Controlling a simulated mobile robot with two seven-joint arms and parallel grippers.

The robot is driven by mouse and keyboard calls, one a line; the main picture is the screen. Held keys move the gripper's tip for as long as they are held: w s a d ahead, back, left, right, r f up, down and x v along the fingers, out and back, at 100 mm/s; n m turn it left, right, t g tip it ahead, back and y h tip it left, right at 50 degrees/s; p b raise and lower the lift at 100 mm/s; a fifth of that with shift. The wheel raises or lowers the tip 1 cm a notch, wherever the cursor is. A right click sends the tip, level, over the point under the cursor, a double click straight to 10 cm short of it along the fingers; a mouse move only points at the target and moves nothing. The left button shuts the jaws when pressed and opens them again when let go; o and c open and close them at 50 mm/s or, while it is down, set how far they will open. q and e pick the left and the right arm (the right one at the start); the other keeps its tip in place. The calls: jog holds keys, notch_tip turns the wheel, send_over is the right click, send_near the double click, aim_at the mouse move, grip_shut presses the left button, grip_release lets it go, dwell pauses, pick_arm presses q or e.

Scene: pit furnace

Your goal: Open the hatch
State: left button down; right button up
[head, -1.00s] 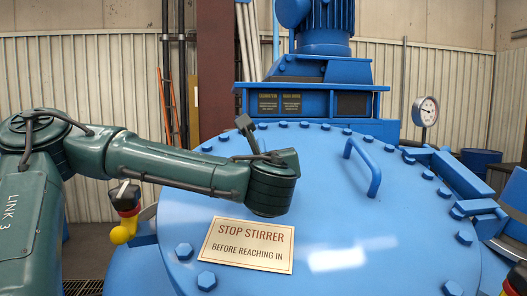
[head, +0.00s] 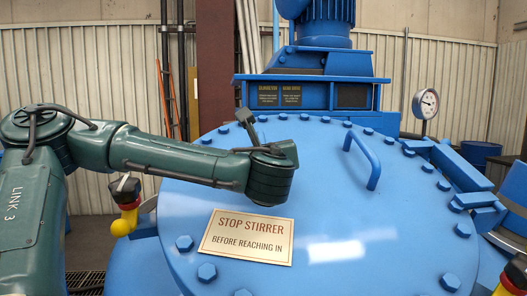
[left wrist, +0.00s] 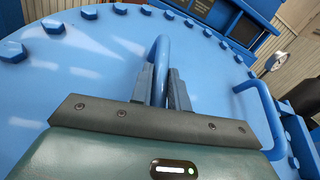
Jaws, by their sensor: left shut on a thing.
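The hatch is a large round blue lid (head: 330,215) with bolts around its rim, and it looks closed. A sign (head: 247,237) on it reads "STOP STIRRER BEFORE REACHING IN". A blue bar handle (head: 364,162) stands on its right part; it also shows at the right in the left wrist view (left wrist: 264,115). My left gripper (left wrist: 162,85) is shut on a second blue handle (left wrist: 163,55) on the lid. In the head view my left arm reaches over the lid and hides that grip. My right gripper is in neither current view.
A blue motor unit (head: 318,70) stands behind the lid. A pressure gauge (head: 425,103) rises at the back right, near a blue hinge-like bracket (head: 460,165). A clamp with a red and yellow handle (head: 126,205) stands beside the left rim.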

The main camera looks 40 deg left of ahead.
pick_arm(q)
jog(key=d+r, duration=0.4)
jog(key=r, duration=0.4)
jog(key=d+r, duration=0.4)
jog(key=r, duration=0.4)
jog(key=shift+s+d, duration=0.2)
jog(key=shift+d, duration=0.15)
jog(key=c, duration=1.4)
grip_release()
jog(key=shift+w+d, duration=0.1)
jog(key=shift+c, duration=0.2)
jog(key=shift+o, duration=0.5)
jog(key=shift+a, duration=0.2)
jog(key=shift+d+r, duration=0.1)
